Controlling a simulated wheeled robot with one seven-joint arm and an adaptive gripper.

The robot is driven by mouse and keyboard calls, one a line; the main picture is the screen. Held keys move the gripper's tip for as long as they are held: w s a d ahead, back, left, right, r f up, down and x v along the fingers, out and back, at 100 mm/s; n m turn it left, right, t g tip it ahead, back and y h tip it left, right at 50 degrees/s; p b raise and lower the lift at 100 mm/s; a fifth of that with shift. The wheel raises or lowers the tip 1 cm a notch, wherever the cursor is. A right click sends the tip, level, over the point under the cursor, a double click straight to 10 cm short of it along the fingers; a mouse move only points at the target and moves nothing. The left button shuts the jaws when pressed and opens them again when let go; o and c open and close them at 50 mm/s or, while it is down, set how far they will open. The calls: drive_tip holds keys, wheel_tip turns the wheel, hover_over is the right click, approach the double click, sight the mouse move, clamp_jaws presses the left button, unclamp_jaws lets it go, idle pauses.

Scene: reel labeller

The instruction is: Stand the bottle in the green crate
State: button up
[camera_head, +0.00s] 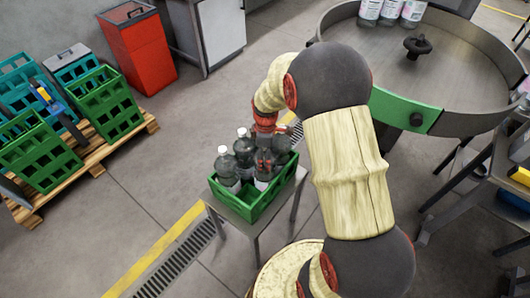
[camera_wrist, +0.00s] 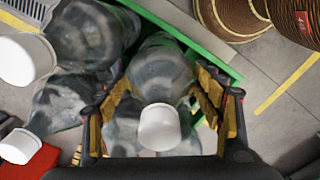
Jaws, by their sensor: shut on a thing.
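The green crate (camera_head: 268,204) sits on a small grey stand and holds several clear bottles with white caps. Its green rim also shows in the wrist view (camera_wrist: 200,44). My gripper (camera_wrist: 160,108) is shut on a clear bottle (camera_wrist: 158,70) with a white cap, one finger on each side. In the head view my gripper (camera_head: 265,150) is over the crate's right part, and the held bottle is among the others, partly hidden by the gripper. I cannot tell whether its base touches the crate floor.
Other bottles (camera_wrist: 92,35) stand close beside the held one in the wrist view. A round table (camera_head: 450,65) with bottles at its far edge is at the upper right. Green and blue crates (camera_head: 107,103) stand on a pallet (camera_head: 95,160) at left, near a red bin (camera_head: 138,50).

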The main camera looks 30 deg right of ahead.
drive_tip(key=shift+w, duration=0.15)
drive_tip(key=o, duration=2)
drive_tip(key=shift+f, duration=0.15)
drive_tip(key=shift+c, duration=0.2)
drive_tip(key=shift+o, duration=0.6)
drive_tip(key=r+p, duration=0.3)
drive_tip(key=r, duration=0.9)
drive_tip(key=shift+s+r, duration=0.2)
drive_tip(key=s+a+r+m+t, duration=0.1)
drive_tip(key=s+a+r+m, duration=0.15)
drive_tip(key=r, duration=0.35)
drive_tip(key=s+a+r+m+t, duration=0.1)
drive_tip(key=s+a+r+m, duration=0.2)
drive_tip(key=r, duration=0.4)
drive_tip(key=s+a+r+m+t, duration=0.1)
drive_tip(key=s+a+r+m, duration=0.1)
drive_tip(key=s, duration=0.5)
drive_tip(key=s+a+r+m+t, duration=0.2)
drive_tip(key=s+a+r+m, duration=0.1)
drive_tip(key=s+a+r, duration=0.2)
drive_tip(key=shift+s+a+r+t, duration=0.2)
drive_tip(key=shift+s+a+t, duration=0.1)
drive_tip(key=shift+s+a, duration=0.75)
